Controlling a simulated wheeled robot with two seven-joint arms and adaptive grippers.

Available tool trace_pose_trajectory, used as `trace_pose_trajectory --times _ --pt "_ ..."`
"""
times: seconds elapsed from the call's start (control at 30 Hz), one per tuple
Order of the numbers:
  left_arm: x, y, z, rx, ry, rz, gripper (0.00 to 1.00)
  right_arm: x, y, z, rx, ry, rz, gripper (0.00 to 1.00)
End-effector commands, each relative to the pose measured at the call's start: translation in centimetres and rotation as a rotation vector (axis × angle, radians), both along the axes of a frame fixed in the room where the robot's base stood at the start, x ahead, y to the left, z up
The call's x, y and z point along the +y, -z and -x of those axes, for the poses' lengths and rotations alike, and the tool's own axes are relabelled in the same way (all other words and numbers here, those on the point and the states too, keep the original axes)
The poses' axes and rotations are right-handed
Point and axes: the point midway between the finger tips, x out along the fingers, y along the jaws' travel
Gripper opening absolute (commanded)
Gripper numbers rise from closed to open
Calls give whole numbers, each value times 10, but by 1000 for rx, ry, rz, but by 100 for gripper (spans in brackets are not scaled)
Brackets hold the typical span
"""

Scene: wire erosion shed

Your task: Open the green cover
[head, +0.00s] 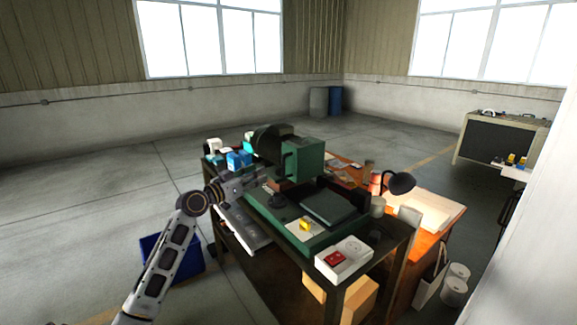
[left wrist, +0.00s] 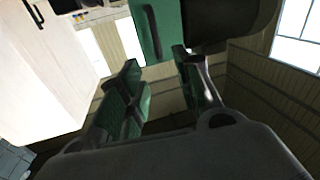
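The green cover (head: 304,160) is a boxy green housing on the machine on the workbench. In the left wrist view a green panel (left wrist: 170,22) with a dark upright bar handle (left wrist: 152,32) shows just beyond the fingers, at the top. I see no open gap along the panel's visible edges. My left gripper (head: 262,182) is just left of and below the green housing. In the left wrist view its two fingers (left wrist: 163,95) are spread, with nothing seen between them. Contact with the handle does not show. My right gripper is out of both views.
The bench bears a dark flat plate (head: 328,207), a yellow block (head: 305,224), a white tray with a red item (head: 343,258) and a black desk lamp (head: 400,183). Blue boxes (head: 238,160) stand left of the machine. A blue bin (head: 172,257) is on the floor behind my left arm.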

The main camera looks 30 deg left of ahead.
Motion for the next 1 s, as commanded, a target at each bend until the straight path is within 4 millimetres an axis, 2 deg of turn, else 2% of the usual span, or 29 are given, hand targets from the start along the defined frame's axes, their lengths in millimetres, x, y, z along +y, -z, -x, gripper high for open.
trace_pose_trajectory --times 0.27,0.67,1.0 --pt "-4 6 1 11 19 -93 34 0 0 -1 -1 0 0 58" --pt "-4 6 0 10 18 -101 34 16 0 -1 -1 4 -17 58" --pt "-6 6 -13 9 17 -100 34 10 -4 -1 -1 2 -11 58"
